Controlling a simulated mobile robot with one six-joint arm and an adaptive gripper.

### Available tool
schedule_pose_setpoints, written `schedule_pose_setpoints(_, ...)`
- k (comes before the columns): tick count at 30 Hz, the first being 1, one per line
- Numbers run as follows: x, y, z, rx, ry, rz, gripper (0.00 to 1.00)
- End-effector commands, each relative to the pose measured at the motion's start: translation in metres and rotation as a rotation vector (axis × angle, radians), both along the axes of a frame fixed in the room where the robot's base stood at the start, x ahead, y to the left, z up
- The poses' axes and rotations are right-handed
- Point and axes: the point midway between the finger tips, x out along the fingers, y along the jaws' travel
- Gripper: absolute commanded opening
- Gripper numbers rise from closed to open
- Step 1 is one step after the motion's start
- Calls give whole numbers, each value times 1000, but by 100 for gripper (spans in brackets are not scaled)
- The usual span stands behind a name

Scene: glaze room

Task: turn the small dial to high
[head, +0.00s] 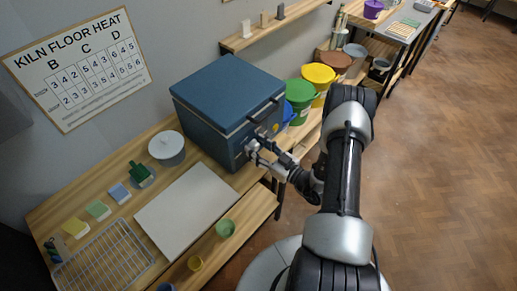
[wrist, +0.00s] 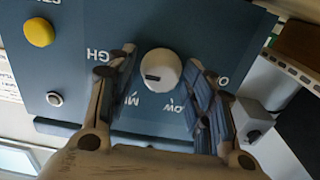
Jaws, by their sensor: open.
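The small dial (wrist: 160,70) is a round white knob on the blue front panel of the kiln (head: 225,105). In the wrist view the panel lettering is upside down. HIGH lies left of the dial, partly behind a finger; MID is lower left, LOW lower right, and a partly hidden label starting with O is at right. The dial's dark mark points left, on the HIGH and MID side; I cannot tell exactly which label it meets. My gripper (wrist: 162,60) is open, one finger on each side of the dial. Contact is unclear. In the head view my gripper (head: 252,150) is at the kiln's front.
A yellow button (wrist: 39,32) and a small pale button (wrist: 54,99) are on the panel. Colored buckets (head: 318,76) stand beyond the kiln. The floor at right is clear.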

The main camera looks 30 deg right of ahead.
Motion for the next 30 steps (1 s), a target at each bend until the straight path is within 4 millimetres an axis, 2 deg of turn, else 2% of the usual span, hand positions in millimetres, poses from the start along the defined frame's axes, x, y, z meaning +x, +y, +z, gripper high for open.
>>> schedule_pose_setpoints(9,-2,0,-3,3,7,-2,51)
schedule_pose_setpoints(13,-10,-3,-3,3,9,-4,51)
schedule_pose_setpoints(17,-30,-12,-3,4,9,-9,51)
schedule_pose_setpoints(24,-79,-30,-3,5,8,-9,51)
schedule_pose_setpoints(30,-105,-39,-2,3,6,-4,51)
